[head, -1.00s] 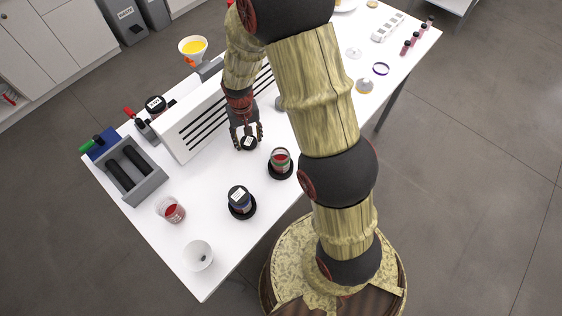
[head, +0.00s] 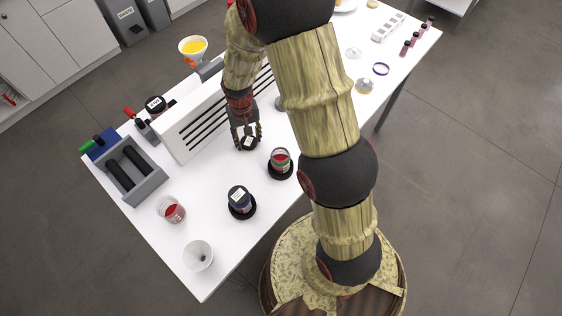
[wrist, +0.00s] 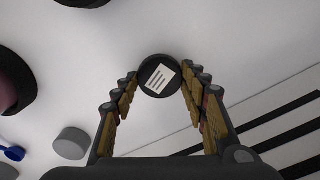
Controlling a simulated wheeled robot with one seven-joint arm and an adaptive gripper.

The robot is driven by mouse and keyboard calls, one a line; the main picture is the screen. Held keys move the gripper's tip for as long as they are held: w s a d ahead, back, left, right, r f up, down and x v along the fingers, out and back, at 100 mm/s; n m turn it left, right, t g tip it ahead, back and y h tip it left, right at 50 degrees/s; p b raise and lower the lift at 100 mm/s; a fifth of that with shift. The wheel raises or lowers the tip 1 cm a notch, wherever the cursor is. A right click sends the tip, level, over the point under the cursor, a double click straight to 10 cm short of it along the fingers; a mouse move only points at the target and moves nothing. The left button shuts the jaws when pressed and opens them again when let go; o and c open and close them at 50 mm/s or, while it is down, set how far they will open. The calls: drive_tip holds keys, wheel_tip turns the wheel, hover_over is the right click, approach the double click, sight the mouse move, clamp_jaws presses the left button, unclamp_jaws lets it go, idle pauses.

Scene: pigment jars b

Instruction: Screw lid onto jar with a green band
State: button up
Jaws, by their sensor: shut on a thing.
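A black round lid with a white label (head: 248,144) is between the fingers of my gripper (head: 246,134), low over the white table. In the wrist view the lid (wrist: 160,76) shows label up, with a finger against each side. My gripper is shut on it. The jar with a green band (head: 281,158) stands upright and open, with red contents, on a black round base (head: 282,174), to the right of and nearer than my gripper. I cannot tell whether the lid touches the table.
A blue-banded jar with a black lid (head: 240,197) stands on another black base. A glass with red contents (head: 171,210) and a white cup or funnel (head: 198,255) are at the front left. A white slotted panel (head: 205,118) stands close behind my gripper. Table between gripper and green-banded jar is clear.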

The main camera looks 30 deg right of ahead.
sight(248, 141)
drive_tip(key=shift+c, duration=0.9)
drive_tip(key=shift+r+p, duration=1.7)
drive_tip(key=shift+r, duration=0.8)
